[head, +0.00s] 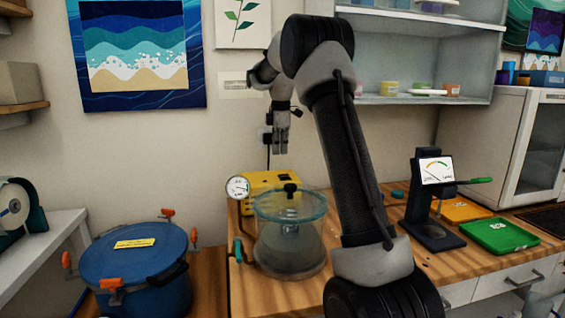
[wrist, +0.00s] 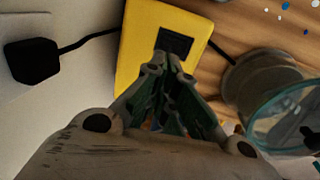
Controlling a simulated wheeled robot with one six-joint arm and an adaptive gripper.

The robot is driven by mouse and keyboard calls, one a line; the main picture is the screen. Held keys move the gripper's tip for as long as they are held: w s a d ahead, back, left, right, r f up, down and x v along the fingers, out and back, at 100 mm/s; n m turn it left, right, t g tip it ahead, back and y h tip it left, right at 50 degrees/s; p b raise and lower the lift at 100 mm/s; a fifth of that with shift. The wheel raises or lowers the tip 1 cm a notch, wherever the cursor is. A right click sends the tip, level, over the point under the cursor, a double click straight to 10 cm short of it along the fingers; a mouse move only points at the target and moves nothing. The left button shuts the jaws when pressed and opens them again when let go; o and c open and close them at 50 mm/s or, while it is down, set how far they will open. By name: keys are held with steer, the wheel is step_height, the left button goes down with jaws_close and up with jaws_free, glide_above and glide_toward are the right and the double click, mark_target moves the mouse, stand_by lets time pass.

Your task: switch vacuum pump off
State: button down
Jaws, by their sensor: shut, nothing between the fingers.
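The vacuum pump (head: 262,182) is a yellow box at the back of the wooden bench, against the wall, partly hidden behind a glass chamber in the head view. In the wrist view the yellow pump (wrist: 136,54) shows a black switch (wrist: 174,42) on its face. My gripper (head: 281,152) points down above the pump. In the wrist view my gripper (wrist: 162,60) is shut and empty, its fingertips just below the switch in the picture. I cannot tell if they touch it, nor which way the switch is set.
A vacuum chamber (head: 290,245) with a clear lid stands in front of the pump, close to my gripper in the wrist view (wrist: 262,80). A round gauge (head: 238,187) is beside the pump. A blue pressure pot (head: 135,265) stands left. A black plug (wrist: 32,61) and cable lie near the wall.

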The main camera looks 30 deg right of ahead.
step_height(320, 180, up, 6)
steer(key=shift+w+d, duration=0.2)
steer(key=shift+w, duration=0.15)
stand_by(0.4)
